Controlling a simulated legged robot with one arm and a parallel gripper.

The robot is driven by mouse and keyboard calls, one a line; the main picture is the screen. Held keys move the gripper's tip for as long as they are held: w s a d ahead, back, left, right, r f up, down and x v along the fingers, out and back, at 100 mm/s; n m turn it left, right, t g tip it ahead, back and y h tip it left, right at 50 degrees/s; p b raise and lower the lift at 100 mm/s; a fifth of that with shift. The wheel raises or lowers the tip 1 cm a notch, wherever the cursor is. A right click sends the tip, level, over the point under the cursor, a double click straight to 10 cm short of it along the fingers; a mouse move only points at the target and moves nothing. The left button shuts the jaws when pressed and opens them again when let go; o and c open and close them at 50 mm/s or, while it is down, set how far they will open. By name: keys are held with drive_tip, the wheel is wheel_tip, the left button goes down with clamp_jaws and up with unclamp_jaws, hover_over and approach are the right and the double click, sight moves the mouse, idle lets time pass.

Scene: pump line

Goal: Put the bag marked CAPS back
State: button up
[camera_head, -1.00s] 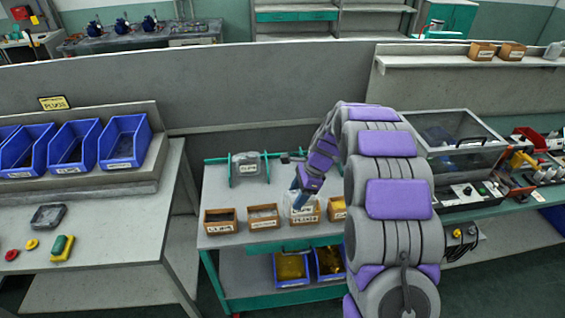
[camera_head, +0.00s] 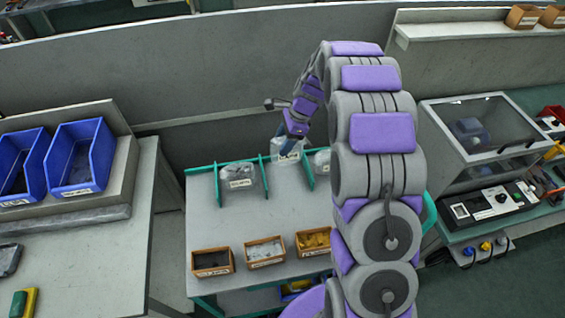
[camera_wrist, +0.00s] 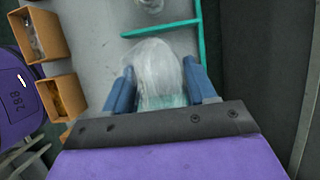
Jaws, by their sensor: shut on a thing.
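My gripper (camera_head: 290,141) is shut on a clear plastic bag (camera_head: 286,152) with a white label that is too small to read. In the wrist view, the blue fingers (camera_wrist: 158,70) press the bag (camera_wrist: 158,60) from both sides. In the head view, the bag appears in the middle gap between the green dividers (camera_head: 265,177) at the rear of the bench (camera_head: 225,228). Whether it touches the bench is unclear. Another labelled bag (camera_head: 238,176) is in the gap to its left. A third bag (camera_head: 322,160) shows to the right, partly hidden by my arm.
Small orange boxes (camera_head: 212,263) line the bench's front edge, some with contents. Blue bins (camera_head: 82,160) stand on the left table. A machine with a clear cover (camera_head: 480,125) stands to the right. A grey partition (camera_head: 160,70) rises behind the bench.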

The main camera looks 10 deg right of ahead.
sight(284, 160)
wheel_tip(284, 160, down, 10)
drive_tip(key=shift+s+r+b, duration=0.1)
drive_tip(key=shift+r+b, duration=0.05)
drive_tip(key=shift+b, duration=1)
drive_tip(key=shift+r, duration=0.15)
drive_tip(key=o, duration=1)
